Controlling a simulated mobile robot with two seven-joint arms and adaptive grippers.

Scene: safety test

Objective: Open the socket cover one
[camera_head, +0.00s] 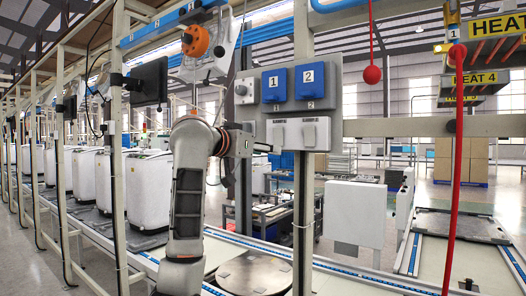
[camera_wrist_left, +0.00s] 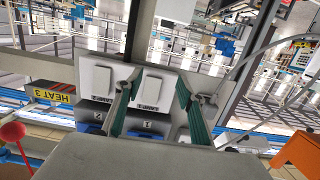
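Socket cover one (camera_head: 274,86) is a blue lid marked 1 on a grey panel, and it looks closed. Blue cover two (camera_head: 310,81) is to its right and also looks closed. My left gripper (camera_head: 272,148) is in front of the panel's lower left, below cover one and beside the white switches. In the left wrist view, which shows the panel upside down, the left gripper (camera_wrist_left: 158,76) is open and empty. Its green-padded fingers frame a white switch (camera_wrist_left: 152,92), with cover one (camera_wrist_left: 147,126) partly hidden below. My right gripper is not in view.
Two white rocker switches (camera_head: 316,133) sit below the covers. A grey box with a round knob (camera_head: 241,90) is left of cover one. A red ball on a cord (camera_head: 372,75) hangs to the right. A metal post stands behind the panel.

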